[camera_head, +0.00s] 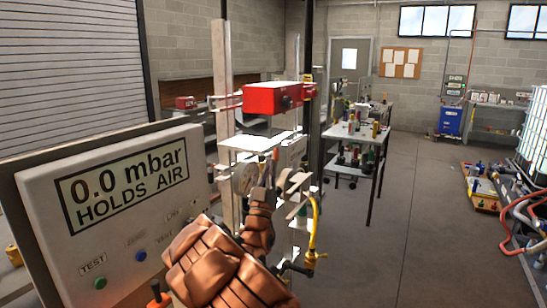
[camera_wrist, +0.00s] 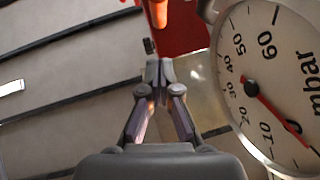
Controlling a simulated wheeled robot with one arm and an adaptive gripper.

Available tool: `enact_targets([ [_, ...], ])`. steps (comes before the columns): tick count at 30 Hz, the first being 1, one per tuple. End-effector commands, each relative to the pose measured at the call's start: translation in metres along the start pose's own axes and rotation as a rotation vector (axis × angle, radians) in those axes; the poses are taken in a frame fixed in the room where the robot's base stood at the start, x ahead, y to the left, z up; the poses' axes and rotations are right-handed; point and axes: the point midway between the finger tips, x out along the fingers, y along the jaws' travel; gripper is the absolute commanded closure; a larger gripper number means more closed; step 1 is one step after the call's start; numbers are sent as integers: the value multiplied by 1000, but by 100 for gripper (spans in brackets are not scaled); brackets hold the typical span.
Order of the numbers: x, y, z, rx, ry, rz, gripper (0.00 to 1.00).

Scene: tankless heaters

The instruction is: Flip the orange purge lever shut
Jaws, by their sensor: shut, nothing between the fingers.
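My gripper (camera_wrist: 160,72) is shut and empty, its fingertips together in the middle of the wrist view. An orange lever-like part (camera_wrist: 156,12) shows at the top edge of that view, just beyond the fingertips and seemingly apart from them. Its upper end is cut off, so I cannot tell its full position. In the head view my gripper (camera_head: 268,174) is at the rig, with a small orange-red part (camera_head: 275,154) by its tips. A round mbar gauge (camera_wrist: 275,75) with a red needle is right of the gripper; it also shows in the head view (camera_head: 244,178).
A red box (camera_head: 272,97) sits above the gripper. A yellow hose (camera_head: 313,225) hangs to the right.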

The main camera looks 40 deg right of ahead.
Motion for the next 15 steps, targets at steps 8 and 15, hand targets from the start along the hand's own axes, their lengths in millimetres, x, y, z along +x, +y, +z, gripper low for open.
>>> enact_targets([
  [8, 26, 1, 12, -1, 2, 0, 100],
  [15, 36, 0, 24, 1, 2, 0, 100],
])
